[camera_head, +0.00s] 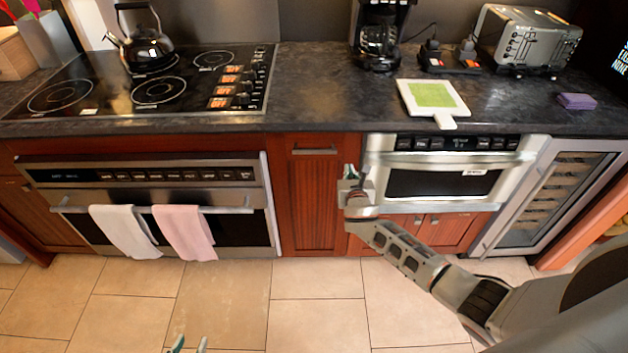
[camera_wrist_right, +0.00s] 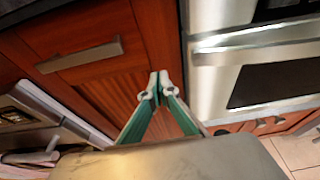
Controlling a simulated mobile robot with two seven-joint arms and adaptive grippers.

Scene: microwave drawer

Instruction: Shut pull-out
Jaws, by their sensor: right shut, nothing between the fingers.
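The pull-out is the steel microwave drawer (camera_head: 450,206) under the counter, right of centre, with a dark window and a bar handle. I cannot tell for sure how far its front stands out from the cabinet. It fills the right of the right wrist view (camera_wrist_right: 212,92). My right gripper (camera_head: 350,178) is at the drawer's left side, in front of the red cabinet panel. Its fingertips (camera_wrist_right: 158,84) are together and empty, left of the drawer front; contact cannot be told. My left gripper (camera_head: 188,344) shows only its fingertips at the bottom edge, apart, over the floor.
An oven (camera_head: 256,228) with two towels is at the left, and a red cabinet (camera_head: 315,205) with a handle stands between it and the microwave. A glass-door cooler (camera_head: 552,195) is at the right. The tiled floor (camera_head: 315,320) in front is clear.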

